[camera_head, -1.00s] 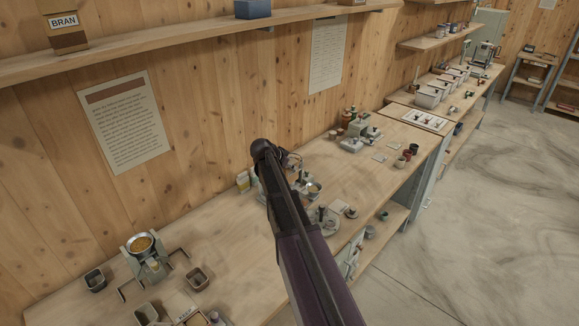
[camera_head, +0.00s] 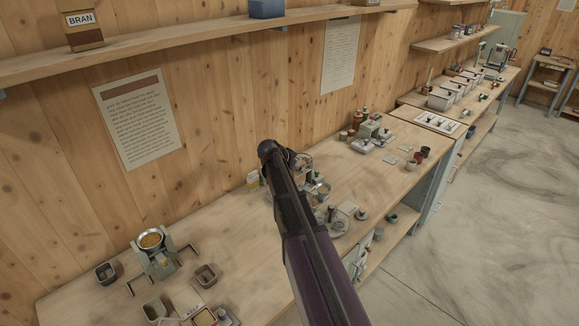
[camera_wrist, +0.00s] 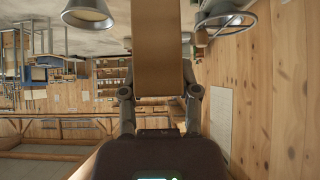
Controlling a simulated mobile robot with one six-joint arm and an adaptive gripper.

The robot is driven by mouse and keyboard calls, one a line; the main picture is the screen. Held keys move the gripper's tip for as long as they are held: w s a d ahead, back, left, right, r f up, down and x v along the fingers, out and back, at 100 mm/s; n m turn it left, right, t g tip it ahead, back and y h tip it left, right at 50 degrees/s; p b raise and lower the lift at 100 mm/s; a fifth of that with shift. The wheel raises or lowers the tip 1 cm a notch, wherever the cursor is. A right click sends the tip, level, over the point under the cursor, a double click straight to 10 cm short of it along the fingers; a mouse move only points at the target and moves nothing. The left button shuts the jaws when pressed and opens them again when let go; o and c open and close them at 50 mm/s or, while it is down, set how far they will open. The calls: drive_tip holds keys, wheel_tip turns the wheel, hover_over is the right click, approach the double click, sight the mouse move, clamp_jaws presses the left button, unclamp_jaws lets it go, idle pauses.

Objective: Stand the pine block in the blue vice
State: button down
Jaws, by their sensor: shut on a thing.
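A tan wooden block, which I take to be the pine block (camera_wrist: 158,48), stands between the fingers of my gripper (camera_wrist: 159,95) in the wrist view. The fingers are closed on its two sides. Its far end runs out of the top of that picture. In the head view my dark arm reaches over the bench and hides the gripper and the block. I cannot make out the blue vice in either view.
A long wooden bench (camera_head: 240,245) runs along the plank wall. A mill-like device (camera_head: 153,252) and small tins stand at its near end. A scale-like device (camera_head: 372,133) stands beyond my arm. A shelf (camera_head: 150,43) holds a BRAN box (camera_head: 82,28) and a blue box (camera_head: 267,9). Open floor (camera_head: 510,200) lies right.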

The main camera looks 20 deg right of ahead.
drive_tip(key=s+a+f+n+t+b, duration=0.1)
drive_tip(key=s+a, duration=0.8)
drive_tip(key=a, duration=0.3)
drive_tip(key=s+a+f+n+t+y+b, duration=0.1)
drive_tip(key=s+a+n, duration=0.1)
drive_tip(key=s+a, duration=0.7)
drive_tip(key=a, duration=0.3)
drive_tip(key=shift+a+f, duration=0.25)
drive_tip(key=shift+n, duration=0.3)
